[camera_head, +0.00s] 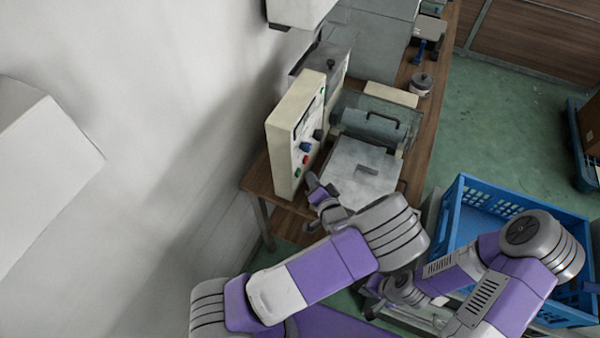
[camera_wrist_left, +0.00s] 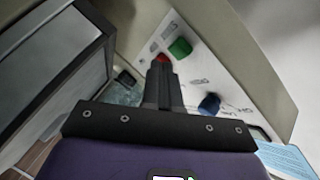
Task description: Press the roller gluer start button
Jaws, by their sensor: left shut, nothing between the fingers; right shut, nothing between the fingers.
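The roller gluer (camera_head: 365,165) stands on the wooden bench with a cream control panel (camera_head: 284,150) at its left. The panel carries a green button (camera_head: 297,173), a red button (camera_head: 305,159) and a blue knob (camera_head: 305,147). My left gripper (camera_head: 311,181) is shut and empty, close to the panel's lower end near the green button. In the left wrist view its shut fingers (camera_wrist_left: 160,68) point at the panel; the green button (camera_wrist_left: 180,47) lies just right of the tips, and the red button (camera_wrist_left: 162,58) is partly hidden. Contact cannot be told. My right gripper (camera_head: 372,302) is low, shut and empty.
A blue crate (camera_head: 462,205) stands right of the bench, beside my right arm. A small round container (camera_head: 421,84) and other equipment (camera_head: 430,28) sit farther back on the bench. The wall is close on the left. The green floor at the right is mostly clear.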

